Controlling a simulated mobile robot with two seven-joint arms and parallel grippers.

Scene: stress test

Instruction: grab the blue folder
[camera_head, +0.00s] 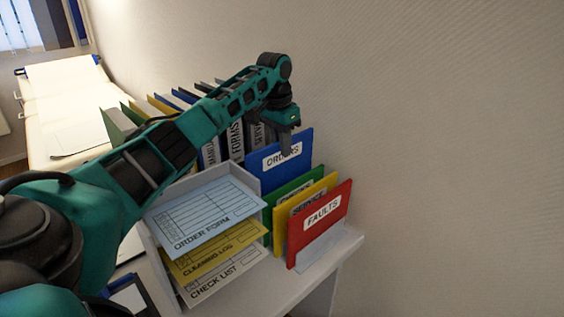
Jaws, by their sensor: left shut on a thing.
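The blue folder (270,177), with a white label reading "ORDERS", stands upright at the back of a row of coloured folders at the right of the desk. My left gripper (288,150) reaches over it from above and is shut on its top edge, with a finger covering part of the label. The lower part of the blue folder is hidden by the green folder (303,183) and the paper tray. My right gripper does not show.
A yellow folder (280,236) and a red folder (330,235) labelled "FAULTS" stand in front of the green one. A tiered tray (251,183) holds paper forms (203,216) to the left. Several binders (236,142) stand behind. The wall is close at the right.

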